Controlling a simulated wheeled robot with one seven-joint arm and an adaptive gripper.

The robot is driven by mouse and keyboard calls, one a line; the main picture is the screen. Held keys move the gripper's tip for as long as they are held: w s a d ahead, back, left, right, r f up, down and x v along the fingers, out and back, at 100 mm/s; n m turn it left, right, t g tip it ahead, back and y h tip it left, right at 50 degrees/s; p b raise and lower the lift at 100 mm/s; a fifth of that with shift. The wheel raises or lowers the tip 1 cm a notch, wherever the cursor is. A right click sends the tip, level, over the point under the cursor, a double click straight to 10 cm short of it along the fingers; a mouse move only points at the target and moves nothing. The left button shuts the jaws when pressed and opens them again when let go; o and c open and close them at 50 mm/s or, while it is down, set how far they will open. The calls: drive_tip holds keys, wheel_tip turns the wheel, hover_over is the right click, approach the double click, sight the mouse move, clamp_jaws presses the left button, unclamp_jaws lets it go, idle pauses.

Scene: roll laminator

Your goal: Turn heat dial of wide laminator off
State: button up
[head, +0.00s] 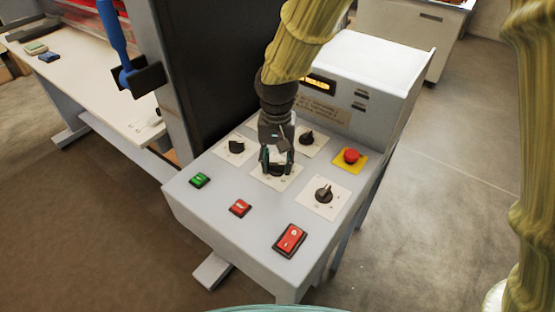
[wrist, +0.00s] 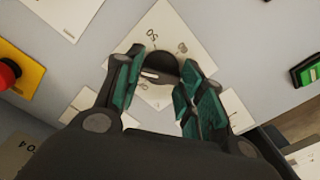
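The laminator's control panel (head: 220,200) shows in the head view with several black dials on white plates. My gripper (head: 276,158) points down over the middle dial (head: 277,170). In the wrist view this dial (wrist: 160,66) is a dark round knob with a short white pointer mark, on a white plate (wrist: 190,40) with a printed 50. My gripper's green-padded fingertips (wrist: 160,72) stand on either side of the knob, close to it. I cannot tell whether both touch it. The fingers hide part of the knob and its scale. Which dial sets heat is not readable.
Nearby are a left dial (head: 236,146), a rear dial (head: 307,138), a right dial (head: 324,193) and a red emergency button (head: 351,156). Green (head: 200,180) and red (head: 240,208) buttons and a red rocker switch (head: 290,240) lie in front. A display housing (head: 365,85) rises behind.

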drive_tip(key=shift+r+n, duration=0.15)
drive_tip(key=shift+n, duration=0.15)
drive_tip(key=shift+n+p, duration=0.85)
drive_tip(key=shift+n, duration=0.15)
drive_tip(key=n+p, duration=0.1)
drive_tip(key=n, duration=0.2)
drive_tip(key=shift+r+n+p, duration=0.1)
drive_tip(key=shift+n+p, duration=0.2)
drive_tip(key=shift+p, duration=0.05)
drive_tip(key=n+p, duration=0.2)
drive_tip(key=n, duration=0.3)
drive_tip(key=shift+n, duration=0.4)
drive_tip(key=o, duration=0.9)
drive_tip(key=shift+c, duration=0.2)
drive_tip(key=shift+o, duration=0.8)
drive_tip(key=shift+s, duration=0.1)
